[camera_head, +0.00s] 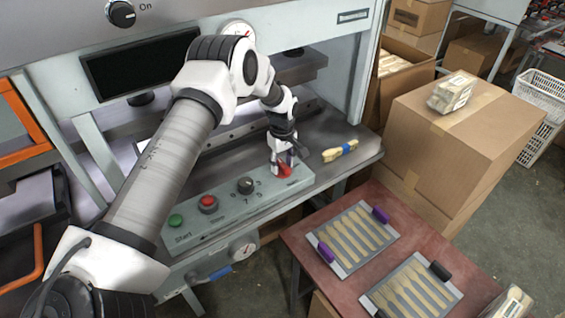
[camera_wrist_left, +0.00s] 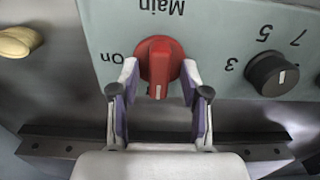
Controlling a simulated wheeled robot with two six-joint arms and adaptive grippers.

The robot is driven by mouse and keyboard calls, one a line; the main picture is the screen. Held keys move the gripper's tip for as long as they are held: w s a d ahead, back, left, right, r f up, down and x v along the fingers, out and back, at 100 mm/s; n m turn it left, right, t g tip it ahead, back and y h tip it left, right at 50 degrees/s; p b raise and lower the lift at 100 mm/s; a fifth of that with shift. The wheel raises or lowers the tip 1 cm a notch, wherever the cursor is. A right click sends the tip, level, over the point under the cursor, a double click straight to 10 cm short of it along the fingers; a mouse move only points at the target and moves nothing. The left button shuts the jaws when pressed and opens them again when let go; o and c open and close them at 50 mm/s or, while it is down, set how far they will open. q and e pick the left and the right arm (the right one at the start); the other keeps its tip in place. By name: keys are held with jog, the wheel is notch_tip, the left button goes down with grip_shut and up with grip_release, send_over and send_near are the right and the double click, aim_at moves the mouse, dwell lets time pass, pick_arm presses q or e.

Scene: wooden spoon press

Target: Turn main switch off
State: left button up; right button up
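The red main switch (camera_wrist_left: 160,62) sits on the grey-green control panel (camera_wrist_left: 215,60), beside the upside-down labels "Main" and "On" in the left wrist view. Its white mark points down toward my gripper there. My left gripper (camera_wrist_left: 160,78) is open, its two fingertips on either side of the switch, with visible gaps to the raised grip. In the head view, my left gripper (camera_head: 284,160) is over the red main switch (camera_head: 284,171) at the panel's right end, partly covering it. An Off label cannot be read. My right gripper is not in view.
The panel also carries a black numbered dial (camera_head: 245,185), a red button (camera_head: 208,203) and a green Start button (camera_head: 175,221). A red table (camera_head: 440,240) with spoon trays stands in front.

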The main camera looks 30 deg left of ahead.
aim_at(282, 163)
pick_arm(q)
jog(key=shift+r, duration=0.15)
notch_tip(282, 163, up, 12)
dwell(0.3)
jog(key=shift+f, duration=0.25)
